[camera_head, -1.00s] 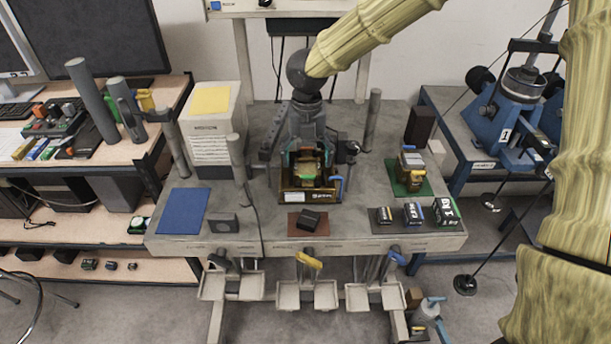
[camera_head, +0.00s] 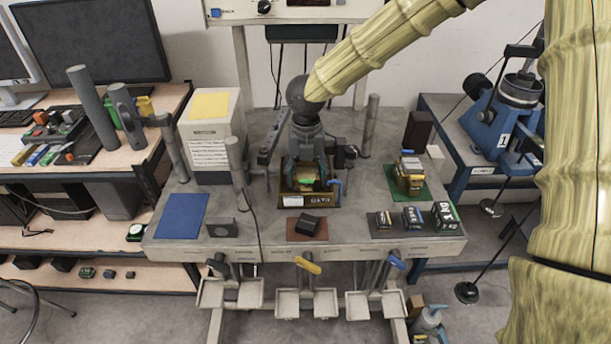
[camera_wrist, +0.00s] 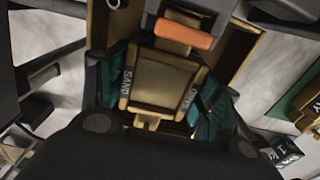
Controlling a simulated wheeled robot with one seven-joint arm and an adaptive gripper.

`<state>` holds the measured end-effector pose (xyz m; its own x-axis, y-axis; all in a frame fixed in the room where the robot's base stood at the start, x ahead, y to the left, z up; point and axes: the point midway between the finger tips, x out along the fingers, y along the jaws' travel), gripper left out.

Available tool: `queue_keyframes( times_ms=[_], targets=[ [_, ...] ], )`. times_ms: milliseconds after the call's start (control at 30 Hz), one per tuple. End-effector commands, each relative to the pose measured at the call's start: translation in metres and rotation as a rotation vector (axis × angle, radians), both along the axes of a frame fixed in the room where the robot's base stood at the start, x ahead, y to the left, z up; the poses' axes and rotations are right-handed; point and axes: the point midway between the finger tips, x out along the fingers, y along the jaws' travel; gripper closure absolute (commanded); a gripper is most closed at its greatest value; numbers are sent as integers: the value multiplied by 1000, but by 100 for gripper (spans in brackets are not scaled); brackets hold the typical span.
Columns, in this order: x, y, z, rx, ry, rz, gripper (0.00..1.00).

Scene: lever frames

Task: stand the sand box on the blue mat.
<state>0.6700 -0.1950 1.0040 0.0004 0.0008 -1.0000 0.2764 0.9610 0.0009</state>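The sand box (camera_wrist: 160,83) is a tan-brown box marked SAND, seen from above in the wrist view. My gripper (camera_wrist: 160,95) has its teal pads against two opposite sides of it, with no clear gap. In the head view my gripper (camera_head: 307,172) points down at the table's middle, at a brown holder (camera_head: 296,200) with a label on its front. The gripper hides most of the box there. The box appears to be still at the holder; whether it is lifted cannot be told. The blue mat (camera_head: 181,216) lies bare and flat at the table's left front.
A small dark block (camera_head: 222,227) stands right of the blue mat. Another lies on a brown mat (camera_head: 295,236) in front. Several small boxes stand at the right front, and a stacked item (camera_head: 409,172) stands on a green mat.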

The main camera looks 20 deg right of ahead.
Motion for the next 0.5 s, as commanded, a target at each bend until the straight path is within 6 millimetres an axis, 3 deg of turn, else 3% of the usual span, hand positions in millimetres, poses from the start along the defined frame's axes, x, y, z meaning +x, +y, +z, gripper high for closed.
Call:
queue_keyframes(
  times_ms=[33,167,500],
  targets=[
    [0,0,0,0,0,0,52],
    [0,0,1,1,-1,0,74],
    [0,0,10,1,-1,0,74]
  ],
)
